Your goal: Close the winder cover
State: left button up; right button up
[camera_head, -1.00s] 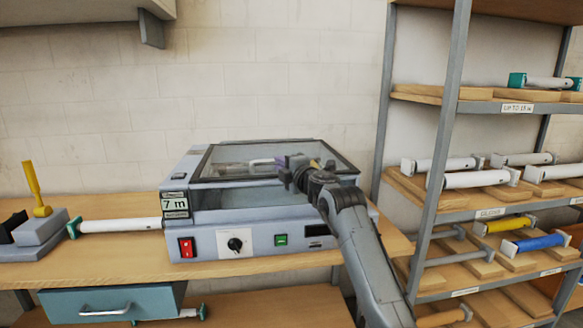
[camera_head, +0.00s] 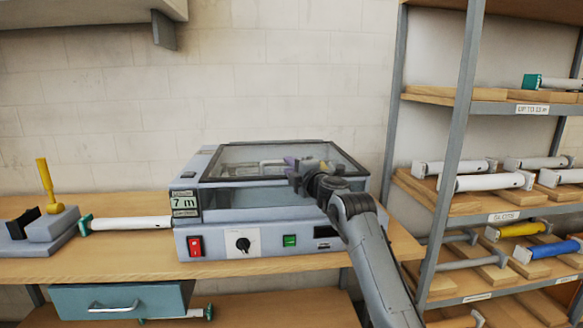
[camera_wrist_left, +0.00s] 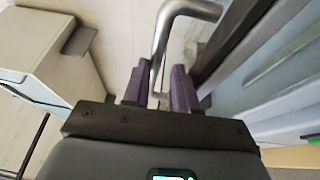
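The winder cover (camera_head: 240,178) is a glazed, dark-framed lid on top of the grey laminator (camera_head: 215,228). It looks tilted, and I cannot tell exactly how far it stands open. A metal bar handle (camera_head: 268,162) shows over the glass; it also shows in the left wrist view (camera_wrist_left: 160,45). My left gripper (camera_head: 291,165) is at this handle, its arm reaching over the machine's right front. In the left wrist view its two purple fingers (camera_wrist_left: 159,88) lie on either side of the bar; whether both press on it is unclear. My right gripper is not in view.
A shelf rack (camera_head: 455,150) with several rolls stands close on the right. A white roll (camera_head: 130,223) and a grey stand with a yellow handle (camera_head: 45,175) lie left on the wooden bench (camera_head: 110,265). A wall cabinet (camera_head: 80,10) hangs at upper left.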

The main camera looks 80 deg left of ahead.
pick_arm(q)
jog(key=p+v, duration=0.1)
jog(key=v, duration=0.9)
jog(key=shift+d+p, duration=0.3)
jog(key=shift+d, duration=0.05)
jog(key=shift+w, duration=0.1)
jog(key=shift+f, duration=0.1)
